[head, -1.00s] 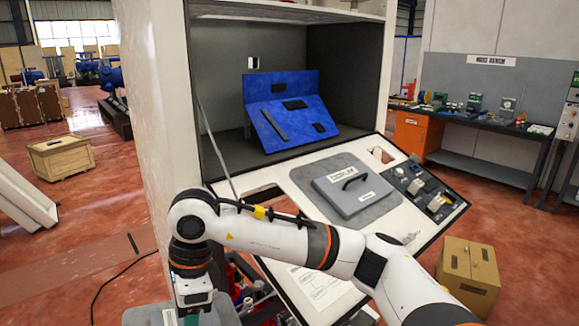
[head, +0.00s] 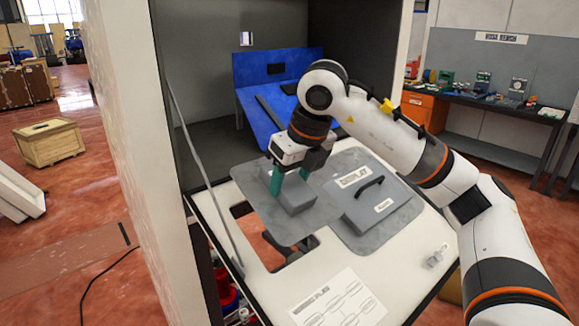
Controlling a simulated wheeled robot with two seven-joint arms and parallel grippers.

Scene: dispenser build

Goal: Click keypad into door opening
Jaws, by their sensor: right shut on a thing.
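The keypad is a grey plate (head: 264,216) with a raised grey block (head: 293,200) on it. My right gripper (head: 289,181) comes down from above, its green fingers shut on the block. The plate lies over part of the door opening (head: 262,251), a cut-out in the white folded-down door (head: 395,247). The opening still shows below and left of the plate. A dark bracket-like part shows under the plate's lower edge. Whether the plate touches the door cannot be told. My left gripper is out of view.
A grey display lid (head: 375,207) with a black handle sits on the door, close right of the keypad plate. A blue panel (head: 262,113) stands inside the cabinet behind. A diagram label (head: 334,301) and a small pale part (head: 437,256) lie on the door's front area.

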